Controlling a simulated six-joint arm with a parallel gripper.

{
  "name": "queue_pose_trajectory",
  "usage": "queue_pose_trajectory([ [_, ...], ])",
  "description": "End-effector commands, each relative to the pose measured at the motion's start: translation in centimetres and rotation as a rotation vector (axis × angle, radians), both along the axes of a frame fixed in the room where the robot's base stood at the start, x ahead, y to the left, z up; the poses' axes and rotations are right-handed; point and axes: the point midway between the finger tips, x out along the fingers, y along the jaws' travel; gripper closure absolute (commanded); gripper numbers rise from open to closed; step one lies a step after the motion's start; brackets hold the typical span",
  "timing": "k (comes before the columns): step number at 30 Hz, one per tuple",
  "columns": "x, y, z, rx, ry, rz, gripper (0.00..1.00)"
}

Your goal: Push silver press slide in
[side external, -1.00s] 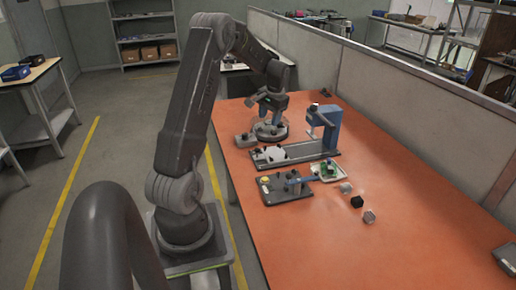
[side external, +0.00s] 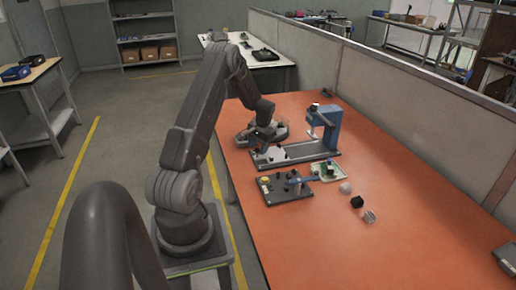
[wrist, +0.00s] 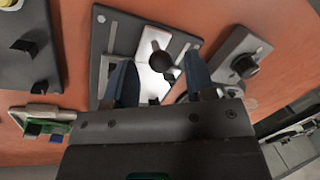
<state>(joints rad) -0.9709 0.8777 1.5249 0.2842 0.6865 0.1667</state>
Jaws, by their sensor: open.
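The press has a blue column (side external: 329,130) and a long dark base plate (side external: 303,153). Its silver slide (side external: 274,154) sits at the left end of the base, away from the column. In the wrist view the silver slide (wrist: 150,75) carries a black knob (wrist: 161,61). My gripper (wrist: 160,80) is open, its two blue fingers apart with the slide and knob seen between them. Contact cannot be told. In the side view my gripper (side external: 262,138) is low, at the left end of the press, partly hidden by my wrist.
A round fixture (side external: 280,131) stands just behind the slide. A black plate fixture (side external: 272,187) and a green-board tray (side external: 328,173) lie in front. Small blocks, including a black cube (side external: 357,202), sit to the right.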

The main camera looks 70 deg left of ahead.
Motion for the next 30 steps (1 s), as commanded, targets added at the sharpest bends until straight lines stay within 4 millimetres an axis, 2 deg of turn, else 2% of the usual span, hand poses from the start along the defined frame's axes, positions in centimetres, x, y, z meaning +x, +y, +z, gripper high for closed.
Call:
queue_pose_trajectory([
  [4, -0.11, 0.16, -0.81, 0.001, 0.001, 0.000, 0.50],
  [12, -0.12, 0.17, -0.92, 0.001, 0.001, 0.000, 0.50],
  [28, -0.11, 0.15, -0.89, 0.000, 0.000, 0.000, 1.00],
  [30, -0.11, 0.15, -0.89, 0.000, 0.000, 0.000, 1.00],
])
